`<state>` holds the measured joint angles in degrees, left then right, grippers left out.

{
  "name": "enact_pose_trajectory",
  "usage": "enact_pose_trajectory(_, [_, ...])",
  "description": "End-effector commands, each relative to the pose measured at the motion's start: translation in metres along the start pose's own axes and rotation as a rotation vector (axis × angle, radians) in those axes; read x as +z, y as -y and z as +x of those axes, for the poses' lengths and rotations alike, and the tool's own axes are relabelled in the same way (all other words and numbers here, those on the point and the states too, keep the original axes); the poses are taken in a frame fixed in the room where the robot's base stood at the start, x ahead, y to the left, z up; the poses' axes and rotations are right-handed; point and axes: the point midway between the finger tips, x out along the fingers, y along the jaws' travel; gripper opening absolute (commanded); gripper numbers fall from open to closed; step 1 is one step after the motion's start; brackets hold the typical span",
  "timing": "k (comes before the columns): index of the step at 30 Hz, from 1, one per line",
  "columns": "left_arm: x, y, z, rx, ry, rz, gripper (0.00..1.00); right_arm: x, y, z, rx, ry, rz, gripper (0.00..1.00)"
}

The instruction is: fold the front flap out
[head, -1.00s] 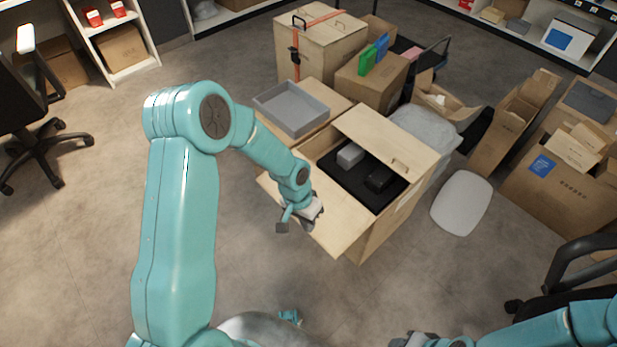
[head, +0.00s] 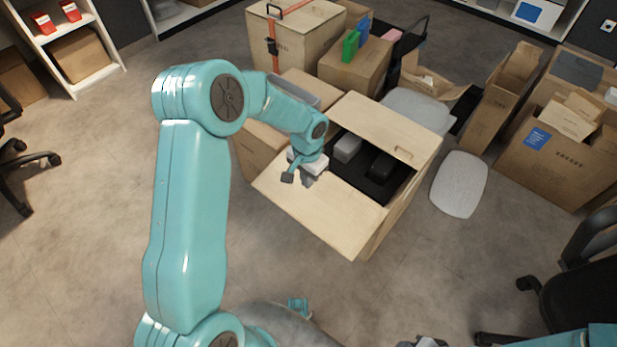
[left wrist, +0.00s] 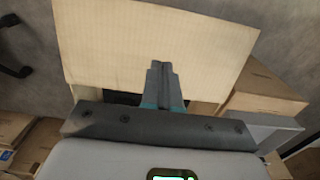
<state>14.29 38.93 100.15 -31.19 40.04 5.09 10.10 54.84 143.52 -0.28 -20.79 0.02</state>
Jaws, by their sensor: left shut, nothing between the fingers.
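An open carton (head: 395,220) stands right of centre in the head view, with a black tray (head: 350,172) inside holding a grey block (head: 346,148) and a dark block (head: 382,167). Its front flap (head: 325,210) extends outward from the near side, showing its pale face; it also fills the upper left wrist view (left wrist: 150,40). My left gripper (head: 299,180) is shut and empty, over the flap's far-left part near the opening. Its fingers (left wrist: 163,80) show against the flap; I cannot tell whether they touch. My right gripper (head: 425,342) is barely visible at the bottom edge.
The carton's back flap (head: 390,120) lies open behind the opening. A grey bin (head: 295,90) and other cartons (head: 355,72) stand behind. Open cartons (head: 555,150) and a white pad (head: 459,184) are at the right. The floor in front of the flap is clear.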

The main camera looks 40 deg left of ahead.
Motion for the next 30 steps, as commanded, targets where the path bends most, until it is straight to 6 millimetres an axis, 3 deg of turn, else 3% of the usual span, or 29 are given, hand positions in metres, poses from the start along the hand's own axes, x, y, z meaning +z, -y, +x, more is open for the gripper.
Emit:
enact_pose_trajectory(24, [0.002,-0.001,0.131,0.002,0.002,-0.003,0.0,-0.002,-0.03,0.084,0.0,-0.001,0.001,0.35])
enact_pose_trajectory(27, [-0.001,0.0,0.14,0.001,0.001,-0.002,0.0,-0.004,-0.033,0.087,0.001,-0.005,0.005,0.35])
enact_pose_trajectory(30, [-0.001,0.0,0.133,0.001,0.0,-0.002,0.0,-0.003,-0.03,0.082,0.0,-0.004,0.004,0.35])
